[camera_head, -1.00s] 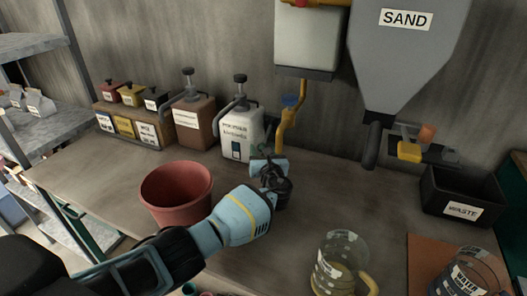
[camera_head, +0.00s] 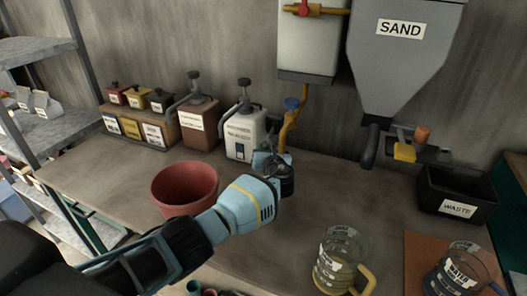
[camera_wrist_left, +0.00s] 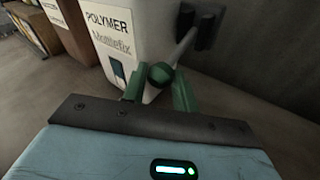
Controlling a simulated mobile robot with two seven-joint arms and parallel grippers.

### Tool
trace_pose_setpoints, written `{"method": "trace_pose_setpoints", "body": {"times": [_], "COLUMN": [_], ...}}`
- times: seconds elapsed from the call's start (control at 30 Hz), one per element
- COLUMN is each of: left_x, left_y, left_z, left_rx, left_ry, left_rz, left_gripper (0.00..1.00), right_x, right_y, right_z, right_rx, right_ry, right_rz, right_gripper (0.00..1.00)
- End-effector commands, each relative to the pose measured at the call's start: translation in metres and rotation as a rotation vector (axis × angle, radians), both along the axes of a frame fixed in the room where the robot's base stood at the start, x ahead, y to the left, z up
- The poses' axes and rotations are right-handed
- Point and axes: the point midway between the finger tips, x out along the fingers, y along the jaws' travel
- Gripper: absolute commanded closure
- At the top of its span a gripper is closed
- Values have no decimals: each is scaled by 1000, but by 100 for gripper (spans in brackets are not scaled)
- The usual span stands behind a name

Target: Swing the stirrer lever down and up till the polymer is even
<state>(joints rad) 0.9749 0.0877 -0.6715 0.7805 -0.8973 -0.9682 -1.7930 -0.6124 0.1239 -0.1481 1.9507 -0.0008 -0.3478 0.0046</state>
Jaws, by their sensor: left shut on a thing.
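The white polymer container (camera_head: 241,134) stands at the back of the bench, and its POLYMER label also shows in the left wrist view (camera_wrist_left: 112,22). The stirrer lever (camera_wrist_left: 184,46) is a grey rod that runs from a dark mount to a dark green round knob (camera_wrist_left: 161,75). My left gripper (camera_wrist_left: 158,88) has its green fingers on either side of the knob and is shut on it. In the head view my left gripper (camera_head: 268,160) is just in front of the container and hides the lever. The polymer inside cannot be seen. My right gripper is not in view.
A red-brown pot (camera_head: 185,188) stands left of my left forearm. A glass jug (camera_head: 338,262) is at the front, with a water jug (camera_head: 458,275) to its right. A yellow pipe (camera_head: 286,132) comes down beside the container. A black waste bin (camera_head: 457,190) is at right.

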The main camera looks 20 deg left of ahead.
Motion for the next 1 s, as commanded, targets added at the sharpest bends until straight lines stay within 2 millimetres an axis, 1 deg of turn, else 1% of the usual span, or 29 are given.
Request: {"method": "trace_pose_setpoints", "body": {"times": [0.2, 0.57, 0.6, 0.73, 1.0], "left_x": [-1, -1, -1, -1, -1], "left_y": [1, 1, 1, 0, 0], "left_z": [5, 6, 6, 6, 6], "left_rx": [5, 7, 8, 7, 6], "left_ry": [62, 75, 74, 73, 73], "left_rz": [-6, -6, -6, -6, -6], "left_gripper": [100, 100, 69, 52, 51], "right_x": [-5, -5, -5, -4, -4], "right_y": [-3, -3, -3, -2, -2], "right_z": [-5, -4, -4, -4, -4], "right_rx": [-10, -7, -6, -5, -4], "right_ry": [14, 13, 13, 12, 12], "right_rz": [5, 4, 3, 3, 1], "right_gripper": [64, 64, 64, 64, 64]}}
